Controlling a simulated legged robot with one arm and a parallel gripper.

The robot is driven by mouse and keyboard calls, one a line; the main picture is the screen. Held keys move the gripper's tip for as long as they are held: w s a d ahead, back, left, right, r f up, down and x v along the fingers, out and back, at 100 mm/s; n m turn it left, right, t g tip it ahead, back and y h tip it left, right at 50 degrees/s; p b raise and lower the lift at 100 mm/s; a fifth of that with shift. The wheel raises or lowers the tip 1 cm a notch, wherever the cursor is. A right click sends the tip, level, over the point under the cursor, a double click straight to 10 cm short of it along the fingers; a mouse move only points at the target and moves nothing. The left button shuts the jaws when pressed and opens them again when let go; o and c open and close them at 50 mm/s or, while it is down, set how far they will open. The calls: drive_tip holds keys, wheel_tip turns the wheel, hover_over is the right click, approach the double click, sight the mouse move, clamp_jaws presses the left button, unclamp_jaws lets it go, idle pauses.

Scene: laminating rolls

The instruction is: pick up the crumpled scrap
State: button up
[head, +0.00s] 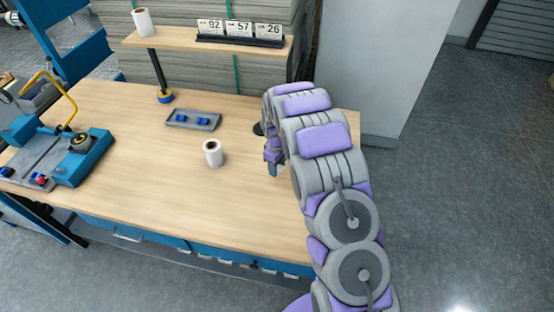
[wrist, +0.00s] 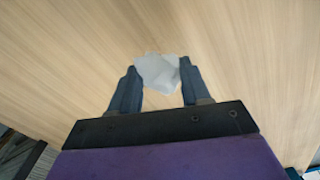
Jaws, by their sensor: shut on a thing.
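The crumpled scrap (wrist: 158,72) is a pale grey-white crumpled piece in the wrist view. It sits between the two dark blue fingers of my gripper (wrist: 160,80), which are shut on it. The wood table top (wrist: 60,60) fills the background behind it; I cannot tell how far the scrap is from the surface. In the head view my gripper (head: 272,168) is low over the right part of the table, and the scrap cannot be made out there.
A white roll (head: 213,153) stands mid-table, left of my gripper. A grey tray with blue pieces (head: 193,120) lies behind it. A blue machine (head: 84,157) is at the left. A shelf (head: 180,40) holds another white roll (head: 143,22) and number cards (head: 240,30). The front table area is clear.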

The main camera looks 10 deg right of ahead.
drive_tip(key=shift+s+a+r+p, duration=0.1)
drive_tip(key=shift+s+a+p, duration=0.15)
drive_tip(key=shift+s, duration=1.05)
drive_tip(key=shift+s+a+r+p, duration=0.2)
drive_tip(key=shift+s+a, duration=0.1)
drive_tip(key=shift+s, duration=1.05)
drive_tip(key=shift+s+a+r+p, duration=0.1)
drive_tip(key=shift+s+a+p, duration=0.15)
drive_tip(key=shift+s, duration=1.05)
